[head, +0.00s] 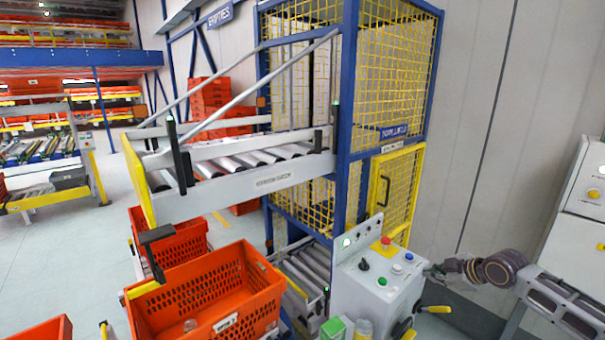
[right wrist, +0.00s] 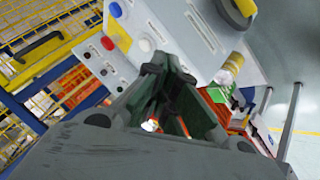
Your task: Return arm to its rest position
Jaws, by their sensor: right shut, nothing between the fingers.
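My right arm comes in from the right edge of the head view. Its right gripper (head: 436,271) is beside the right side of the grey control box (head: 372,290), with no tote in it. In the right wrist view the dark fingers of the gripper (right wrist: 168,75) are together and empty, pointing toward the box's light panel. I cannot tell whether the fingertips touch the box. The box's top carries a red button (head: 386,241), a green button (head: 382,281) and a blue button. My left gripper does not show.
An open orange tote (head: 205,300) stands in front of the roller conveyor (head: 245,185). A blue-framed yellow mesh cage (head: 400,70) rises behind the control box. A grey cabinet (head: 575,200) stands at the right. Stacked orange totes (head: 212,100) are behind the conveyor.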

